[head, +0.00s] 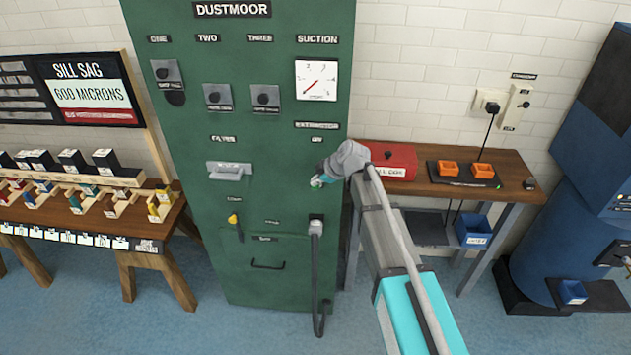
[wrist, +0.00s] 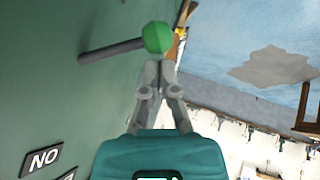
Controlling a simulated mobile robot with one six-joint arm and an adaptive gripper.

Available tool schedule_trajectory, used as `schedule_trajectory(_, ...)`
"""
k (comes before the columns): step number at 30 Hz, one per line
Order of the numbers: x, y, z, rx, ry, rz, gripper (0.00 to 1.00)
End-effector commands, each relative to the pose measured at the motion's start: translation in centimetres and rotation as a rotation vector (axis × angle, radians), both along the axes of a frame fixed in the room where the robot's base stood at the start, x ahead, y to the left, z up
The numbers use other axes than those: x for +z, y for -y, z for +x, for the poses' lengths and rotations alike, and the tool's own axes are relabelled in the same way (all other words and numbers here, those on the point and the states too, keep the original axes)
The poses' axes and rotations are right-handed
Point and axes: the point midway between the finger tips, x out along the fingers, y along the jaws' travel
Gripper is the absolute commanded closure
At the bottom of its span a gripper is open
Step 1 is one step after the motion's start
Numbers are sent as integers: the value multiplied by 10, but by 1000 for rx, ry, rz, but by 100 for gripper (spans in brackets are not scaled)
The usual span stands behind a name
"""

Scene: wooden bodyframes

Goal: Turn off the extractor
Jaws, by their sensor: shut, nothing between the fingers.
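The extractor is a tall green cabinet (head: 270,190) marked DUSTMOOR. An EXTRACTOR label (head: 317,126) is on its right side, with a smaller label (head: 317,140) below it. In the wrist view, a dark lever (wrist: 108,51) sticks out from the green panel and ends in a round green knob (wrist: 157,37). My gripper (wrist: 158,65) is shut and empty, its fingertips right at the knob. I cannot tell whether they touch it. An ON label (wrist: 43,159) appears upside down on the panel. In the head view, my gripper (head: 320,180) is close to the panel, and my arm hides part of the area.
A suction gauge (head: 316,80), several knobs, a grey handle (head: 229,170) and a grey hose (head: 315,265) are on the cabinet. A wooden bench (head: 510,175) with a red box (head: 390,160) stands right, and a trestle table (head: 165,225) left.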

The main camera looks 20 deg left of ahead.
Motion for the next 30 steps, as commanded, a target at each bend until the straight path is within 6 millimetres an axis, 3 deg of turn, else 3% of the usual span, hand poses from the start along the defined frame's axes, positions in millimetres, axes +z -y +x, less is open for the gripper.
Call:
schedule_trajectory(6, -13, 0, 3, 0, -1, -3, 100)
schedule_trajectory(17, -13, 1, 3, 1, -2, -8, 100)
schedule_trajectory(30, 3, 1, -2, 1, 0, -4, 100)
